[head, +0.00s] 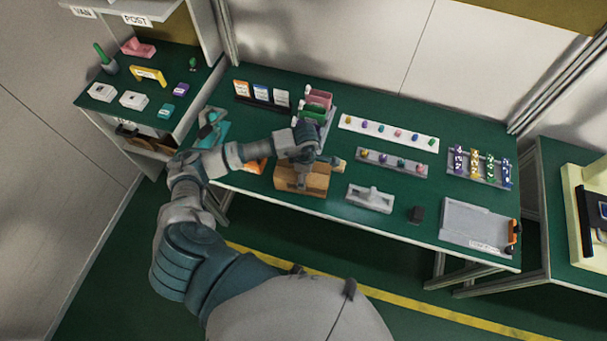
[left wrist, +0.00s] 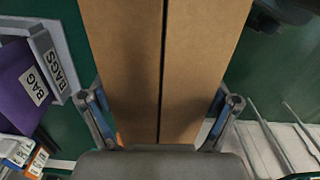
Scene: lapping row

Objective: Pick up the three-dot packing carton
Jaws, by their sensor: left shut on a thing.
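A brown packing carton (head: 288,181) is at the front edge of the green table in the head view. My left gripper (head: 304,180) reaches down onto it from above and is shut on it. In the left wrist view the carton (left wrist: 125,60) fills the middle, with a dark seam along its top. The fingers of my left gripper (left wrist: 162,108) are on either side of it. No dots show on the visible faces. I cannot tell whether the carton touches the table. My right gripper is not in view.
Behind are coloured bags in a holder (left wrist: 57,62) and a card rack (head: 262,97). A teal tool stands left.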

